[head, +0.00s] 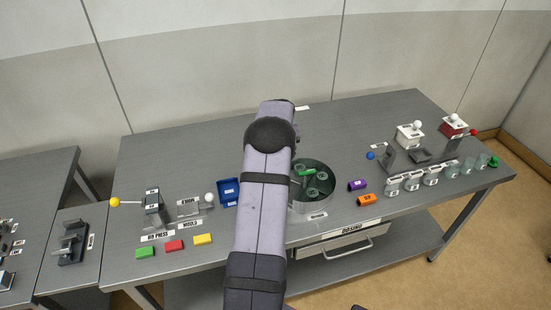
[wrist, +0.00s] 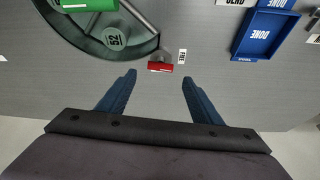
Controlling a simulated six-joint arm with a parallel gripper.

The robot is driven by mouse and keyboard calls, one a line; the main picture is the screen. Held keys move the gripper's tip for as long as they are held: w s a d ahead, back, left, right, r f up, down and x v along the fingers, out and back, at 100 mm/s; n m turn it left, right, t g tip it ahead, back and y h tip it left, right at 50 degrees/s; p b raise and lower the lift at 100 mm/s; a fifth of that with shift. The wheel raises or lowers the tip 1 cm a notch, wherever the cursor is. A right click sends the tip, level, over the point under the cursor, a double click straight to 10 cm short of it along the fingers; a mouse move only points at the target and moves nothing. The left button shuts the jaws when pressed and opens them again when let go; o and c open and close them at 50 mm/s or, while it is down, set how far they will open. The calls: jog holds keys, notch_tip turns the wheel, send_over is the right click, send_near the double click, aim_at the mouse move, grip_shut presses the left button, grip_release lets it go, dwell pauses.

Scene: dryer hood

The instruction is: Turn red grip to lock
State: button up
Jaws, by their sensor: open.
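A small red grip (head: 174,245) cannot be confirmed in the head view, where this red block lies on the table. In the wrist view a red piece (wrist: 160,67) sits by the rim of the round drum (wrist: 140,52), beside a small white label (wrist: 182,56). My gripper (wrist: 159,78) is open and empty, its two blue fingers spread either side of the red piece in the picture. Contact or height cannot be told. The round drum (head: 295,203) holds a green piece (head: 307,172). My arm hides my gripper in the head view.
A blue tray (head: 228,192) also shows in the wrist view (wrist: 266,36). Green (head: 145,252) and yellow (head: 203,239) blocks lie at the front left. Purple (head: 357,185) and orange (head: 369,199) cylinders lie right of the drum. Several glass jars stand farther right.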

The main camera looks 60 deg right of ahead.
jog(key=shift+p+x, duration=1.05)
jog(key=shift+x, duration=2)
jog(key=c, duration=1.1)
jog(key=shift+o, duration=0.2)
jog(key=shift+a+f+m+g+b, duration=0.15)
jog(key=shift+m+g+b, duration=0.25)
jog(key=shift+m+b, duration=0.6)
jog(key=shift+m, duration=0.4)
jog(key=shift+h, duration=0.3)
